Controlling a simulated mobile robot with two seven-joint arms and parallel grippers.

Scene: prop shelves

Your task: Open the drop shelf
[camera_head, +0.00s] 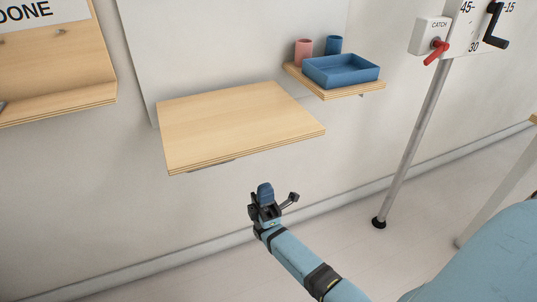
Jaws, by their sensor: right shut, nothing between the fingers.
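The drop shelf (240,124) is a pale wooden board against a light grey panel on the wall. It stands out about level, its top bare and its front edge toward me. A thin grey strip shows under its front edge. My right gripper (265,191) is shut and empty, with its blue tip pointing up. In the picture it is just below the shelf's front edge, with a gap between them. My left gripper is out of view.
A "CATCH" box with a red lever (437,50) and a pole (407,150) stand farther right. A "DONE" board (50,55) is left.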

